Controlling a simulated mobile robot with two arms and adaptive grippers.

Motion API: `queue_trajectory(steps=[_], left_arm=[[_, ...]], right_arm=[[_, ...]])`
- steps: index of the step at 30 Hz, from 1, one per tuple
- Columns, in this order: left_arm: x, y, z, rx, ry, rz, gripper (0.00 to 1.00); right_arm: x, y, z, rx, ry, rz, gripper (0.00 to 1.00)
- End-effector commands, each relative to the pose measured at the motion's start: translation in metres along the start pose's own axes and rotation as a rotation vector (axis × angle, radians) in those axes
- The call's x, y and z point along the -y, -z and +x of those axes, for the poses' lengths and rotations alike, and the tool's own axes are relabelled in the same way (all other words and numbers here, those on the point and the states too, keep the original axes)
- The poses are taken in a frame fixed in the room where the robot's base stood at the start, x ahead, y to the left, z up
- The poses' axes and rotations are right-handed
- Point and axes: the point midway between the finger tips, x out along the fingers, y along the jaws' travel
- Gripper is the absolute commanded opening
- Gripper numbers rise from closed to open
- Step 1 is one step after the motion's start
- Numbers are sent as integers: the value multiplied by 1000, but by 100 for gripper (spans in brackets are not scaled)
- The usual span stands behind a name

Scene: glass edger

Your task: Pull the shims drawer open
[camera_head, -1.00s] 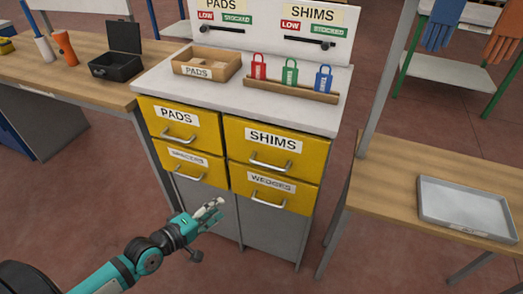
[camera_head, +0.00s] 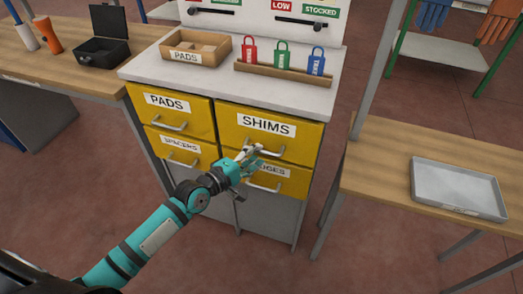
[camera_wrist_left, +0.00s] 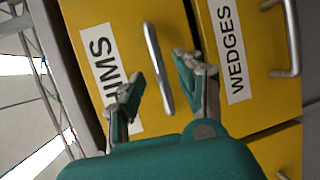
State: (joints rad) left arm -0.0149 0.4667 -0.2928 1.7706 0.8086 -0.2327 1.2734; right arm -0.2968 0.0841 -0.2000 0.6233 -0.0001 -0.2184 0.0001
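The yellow SHIMS drawer (camera_head: 300,137) is the upper right drawer of the cabinet, and its front looks closed. Its silver bar handle (camera_head: 273,153) is partly covered by my left gripper (camera_head: 251,153). In the left wrist view the SHIMS drawer (camera_wrist_left: 130,28) shows sideways with its handle (camera_wrist_left: 158,68). There my left gripper (camera_wrist_left: 157,82) is open, with one finger on each side of the handle's line. The fingers stand apart and do not grip the bar. I cannot tell whether the fingertips reach past the bar. My right gripper is not in view.
The WEDGES drawer (camera_head: 292,186) is just below, its label partly hidden by my gripper. The PADS drawer (camera_head: 195,115) and SPACERS drawer (camera_head: 158,141) are to the left. A wooden bench with a grey tray (camera_head: 458,188) stands at right. Open floor lies before the cabinet.

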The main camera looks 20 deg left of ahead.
Motion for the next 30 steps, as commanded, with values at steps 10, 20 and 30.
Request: queue_trajectory(steps=[10,20,30], left_arm=[[0,0,32,0,0,0,36],[0,0,32,0,0,1,26],[0,0,32,0,0,1,0]], right_arm=[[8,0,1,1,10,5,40],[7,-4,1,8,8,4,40],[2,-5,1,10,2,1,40]])
